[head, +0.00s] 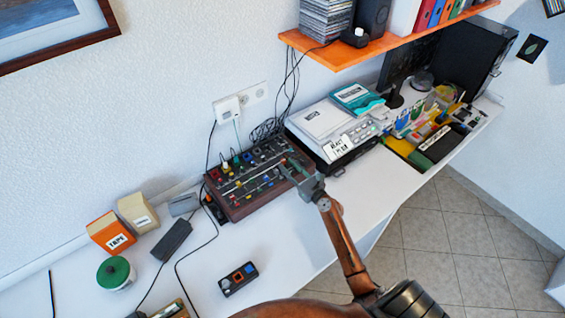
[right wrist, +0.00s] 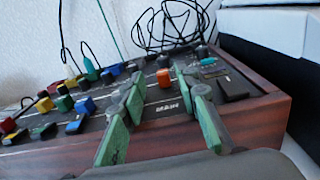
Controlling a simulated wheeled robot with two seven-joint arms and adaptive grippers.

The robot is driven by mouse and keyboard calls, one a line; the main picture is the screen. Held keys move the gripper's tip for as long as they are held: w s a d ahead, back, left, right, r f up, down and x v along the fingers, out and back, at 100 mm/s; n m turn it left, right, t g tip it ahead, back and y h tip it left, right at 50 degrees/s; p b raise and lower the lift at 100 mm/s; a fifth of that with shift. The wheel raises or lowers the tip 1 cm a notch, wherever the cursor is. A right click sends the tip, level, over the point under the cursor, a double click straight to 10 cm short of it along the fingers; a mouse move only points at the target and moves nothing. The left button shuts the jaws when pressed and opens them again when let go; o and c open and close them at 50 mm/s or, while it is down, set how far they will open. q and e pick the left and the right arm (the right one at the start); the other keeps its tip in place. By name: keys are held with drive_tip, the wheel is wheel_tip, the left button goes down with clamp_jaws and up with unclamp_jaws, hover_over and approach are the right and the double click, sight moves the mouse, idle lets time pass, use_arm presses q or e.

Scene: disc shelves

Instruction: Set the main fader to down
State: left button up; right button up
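The mixer (head: 248,180), a dark panel in a reddish wood case, stands on the white desk against the wall. Its coloured knobs and slider caps also show in the right wrist view. A small white label (right wrist: 168,106) on the panel is too blurred to read. An orange cap (right wrist: 163,78) stands behind it, and a wide black cap (right wrist: 234,88) lies near the right end. I cannot tell for sure which is the main fader. My right gripper (head: 292,168) is at the mixer's right end. In the right wrist view its green-padded fingers (right wrist: 166,95) are apart, with nothing held between them.
A white machine (head: 325,125) stands close to the right of the mixer. Black cables (head: 268,128) rise behind it. An orange shelf (head: 345,55) hangs above. The desk front is mostly clear.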

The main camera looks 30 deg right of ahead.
sight(285, 162)
drive_tip(key=w, duration=0.3)
drive_tip(key=shift+f, duration=0.15)
drive_tip(key=shift+w, duration=0.6)
drive_tip(key=shift+a, duration=0.1)
clamp_jaws()
